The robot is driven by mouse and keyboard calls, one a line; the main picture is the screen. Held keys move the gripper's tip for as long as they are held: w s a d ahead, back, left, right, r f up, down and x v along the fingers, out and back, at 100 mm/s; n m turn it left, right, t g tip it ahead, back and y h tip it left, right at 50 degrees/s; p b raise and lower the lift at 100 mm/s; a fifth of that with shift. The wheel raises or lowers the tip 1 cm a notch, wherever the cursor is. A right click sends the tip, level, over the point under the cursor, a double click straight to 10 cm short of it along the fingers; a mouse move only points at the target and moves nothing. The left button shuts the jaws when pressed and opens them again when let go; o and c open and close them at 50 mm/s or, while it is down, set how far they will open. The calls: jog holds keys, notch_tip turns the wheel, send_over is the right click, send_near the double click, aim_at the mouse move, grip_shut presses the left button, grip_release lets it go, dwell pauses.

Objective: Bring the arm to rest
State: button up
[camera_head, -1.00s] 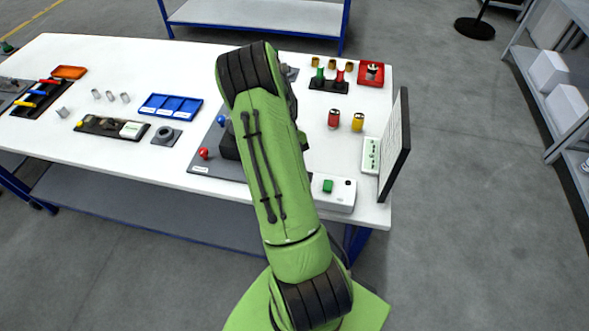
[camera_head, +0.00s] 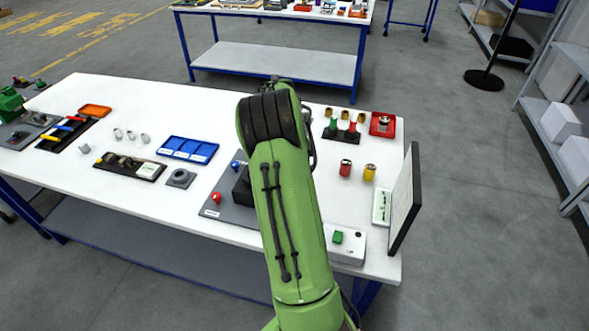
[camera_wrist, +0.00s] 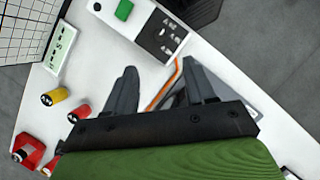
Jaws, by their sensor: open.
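My green arm crosses the head view over the white workbench (camera_head: 130,193), and its own bulk hides the gripper there. In the wrist view my gripper (camera_wrist: 158,88) shows two dark fingers set well apart, with nothing between them but the tabletop and an orange line. The gripper is over the bench top, near a white control box (camera_head: 346,243) with a green button. That box also shows at the top of the wrist view (camera_wrist: 150,22).
A dark-framed panel (camera_head: 404,200) stands upright at the bench's right end. A red cylinder (camera_head: 345,168) and a yellow cylinder (camera_head: 369,173) stand near it. A blue tray (camera_head: 188,149), a grey mat (camera_head: 222,205) and an orange tray (camera_head: 95,111) lie left of my arm.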

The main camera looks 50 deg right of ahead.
jog(key=shift+v, duration=1.5)
jog(key=a+r+n+t+h, duration=0.1)
jog(key=a+r+t, duration=0.1)
jog(key=a+r, duration=0.45)
jog(key=a+r+n+t, duration=0.15)
jog(key=a+r, duration=0.25)
jog(key=a, duration=0.5)
jog(key=s+a+r+n+t, duration=0.1)
jog(key=s+a+t, duration=0.5)
jog(key=s+a, duration=0.6)
jog(key=shift+a+n+h, duration=0.3)
jog(key=shift+a+n, duration=0.05)
jog(key=shift+a, duration=0.55)
